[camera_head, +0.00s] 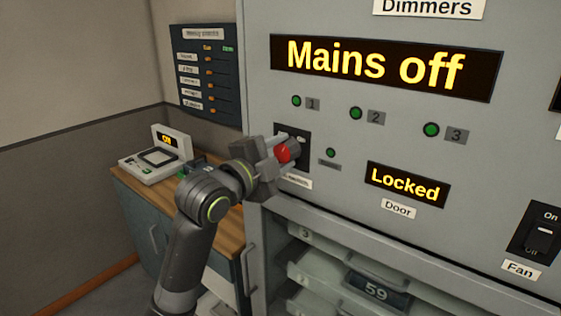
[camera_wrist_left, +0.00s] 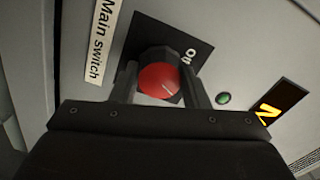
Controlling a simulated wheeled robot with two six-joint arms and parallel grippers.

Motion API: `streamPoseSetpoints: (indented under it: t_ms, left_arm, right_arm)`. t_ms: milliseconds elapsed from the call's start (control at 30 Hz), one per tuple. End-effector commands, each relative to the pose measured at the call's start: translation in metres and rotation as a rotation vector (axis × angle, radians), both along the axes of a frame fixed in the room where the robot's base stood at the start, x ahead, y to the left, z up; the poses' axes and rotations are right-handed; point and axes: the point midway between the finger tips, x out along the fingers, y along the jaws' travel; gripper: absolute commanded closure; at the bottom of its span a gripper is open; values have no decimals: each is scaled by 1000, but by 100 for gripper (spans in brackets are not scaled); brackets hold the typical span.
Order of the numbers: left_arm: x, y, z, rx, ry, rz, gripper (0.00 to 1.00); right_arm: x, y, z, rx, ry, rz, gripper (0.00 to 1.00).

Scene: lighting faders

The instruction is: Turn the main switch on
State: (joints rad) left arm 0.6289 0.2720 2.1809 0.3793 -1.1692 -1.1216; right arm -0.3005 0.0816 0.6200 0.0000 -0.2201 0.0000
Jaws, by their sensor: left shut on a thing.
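The main switch is a red round knob (camera_head: 283,153) on a black plate (camera_head: 303,165) at the left of the grey dimmer panel (camera_head: 350,140). My left gripper (camera_head: 284,150) is shut on the knob, one finger on each side of it. The left wrist view shows the red knob (camera_wrist_left: 160,80) between the two fingers (camera_wrist_left: 160,86), with a pale mark on its face and the label "Main switch" (camera_wrist_left: 103,40) beside it. The plate's lettering is partly hidden. The display (camera_head: 385,66) reads "Mains off". My right gripper is not in view.
A "Locked" door display (camera_head: 407,185) and a fan switch (camera_head: 541,233) are on the panel to the right. Green lights 1 (camera_head: 296,101), 2 (camera_head: 356,113) and 3 (camera_head: 431,130) sit above. A wooden-topped cabinet (camera_head: 135,185) with a small device (camera_head: 157,157) stands left.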

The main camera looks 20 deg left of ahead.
Motion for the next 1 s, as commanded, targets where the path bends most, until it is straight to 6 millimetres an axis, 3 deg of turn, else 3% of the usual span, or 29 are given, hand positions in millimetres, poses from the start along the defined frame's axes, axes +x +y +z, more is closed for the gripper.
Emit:
streamPoseSetpoints:
  t_ms: [433,1000]
  left_arm:
    - [0,0,-2,259,-91,-1,81]
    - [0,0,-2,317,-110,-1,81]
  right_arm:
    - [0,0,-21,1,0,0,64]
    - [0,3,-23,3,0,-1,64]
